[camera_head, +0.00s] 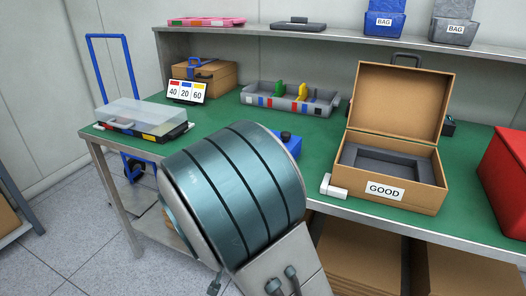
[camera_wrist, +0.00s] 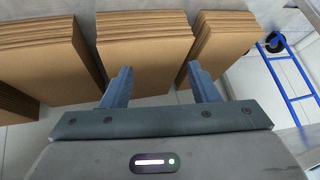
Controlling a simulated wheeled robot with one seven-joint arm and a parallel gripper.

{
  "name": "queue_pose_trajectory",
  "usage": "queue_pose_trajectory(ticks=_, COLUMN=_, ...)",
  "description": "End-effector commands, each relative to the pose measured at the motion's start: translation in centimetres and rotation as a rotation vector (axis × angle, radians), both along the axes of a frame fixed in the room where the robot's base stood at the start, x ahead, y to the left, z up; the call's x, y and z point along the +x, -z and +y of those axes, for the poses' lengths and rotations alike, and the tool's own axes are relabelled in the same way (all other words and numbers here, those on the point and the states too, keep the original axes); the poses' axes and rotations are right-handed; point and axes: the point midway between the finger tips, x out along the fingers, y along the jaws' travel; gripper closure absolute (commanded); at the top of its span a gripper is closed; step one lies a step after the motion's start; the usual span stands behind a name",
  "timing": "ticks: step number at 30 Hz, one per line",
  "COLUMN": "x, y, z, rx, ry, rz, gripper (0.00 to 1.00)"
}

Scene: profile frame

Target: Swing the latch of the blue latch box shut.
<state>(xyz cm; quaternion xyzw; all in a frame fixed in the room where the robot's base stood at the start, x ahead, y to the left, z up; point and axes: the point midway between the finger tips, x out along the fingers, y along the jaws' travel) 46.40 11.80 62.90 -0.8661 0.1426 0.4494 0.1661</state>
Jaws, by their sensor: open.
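My gripper (camera_wrist: 160,84) shows in the wrist view, its two grey-blue fingers wide apart with nothing between them. Beyond the fingers are stacks of brown cardboard, with no latch box in that view. In the head view my large teal arm link fills the front middle, and the gripper does not show. A brown case (camera_head: 218,77) with a blue fitting (camera_head: 200,63) on its top stands at the back left of the green table. A small blue object (camera_head: 290,140) is partly hidden behind my arm link. I cannot tell which of these is the blue latch box, nor a latch position.
The green table (camera_head: 232,122) holds a clear-lidded case (camera_head: 144,116), a number sign (camera_head: 186,92), a grey tray (camera_head: 290,99), an open brown "GOOD" case (camera_head: 398,165) and a red box (camera_head: 506,165). Cardboard stacks (camera_wrist: 146,45) stand below. A blue trolley frame (camera_head: 111,64) is at left.

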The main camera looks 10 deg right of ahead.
Motion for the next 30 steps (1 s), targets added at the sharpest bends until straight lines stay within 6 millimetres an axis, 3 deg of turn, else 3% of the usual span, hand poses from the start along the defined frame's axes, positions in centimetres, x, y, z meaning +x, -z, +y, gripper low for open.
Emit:
queue_pose_trajectory(ticks=1, x=0.3, y=-1.8, z=0.0, rx=-0.067, ry=0.028, rz=-0.046, gripper=0.45)
queue_pose_trajectory(ticks=5, x=1.2, y=-5.1, z=-1.2, rx=-0.239, ry=0.126, rz=-0.210, gripper=0.45)
queue_pose_trajectory(ticks=8, x=1.4, y=-8.8, z=-1.9, rx=-0.375, ry=0.192, rz=-0.357, gripper=0.45)
queue_pose_trajectory(ticks=12, x=0.8, y=-14.2, z=-2.1, rx=-0.526, ry=0.268, rz=-0.553, gripper=0.45)
queue_pose_trajectory(ticks=16, x=-0.1, y=-17.8, z=-2.0, rx=-0.611, ry=0.318, rz=-0.685, gripper=0.45)
queue_pose_trajectory(ticks=19, x=-0.6, y=-19.3, z=-1.9, rx=-0.644, ry=0.342, rz=-0.742, gripper=0.45)
queue_pose_trajectory(ticks=23, x=-0.4, y=-19.7, z=-2.3, rx=-0.659, ry=0.355, rz=-0.766, gripper=0.45)
queue_pose_trajectory(ticks=30, x=2.7, y=-19.5, z=-5.1, rx=-0.660, ry=0.358, rz=-0.765, gripper=0.45)
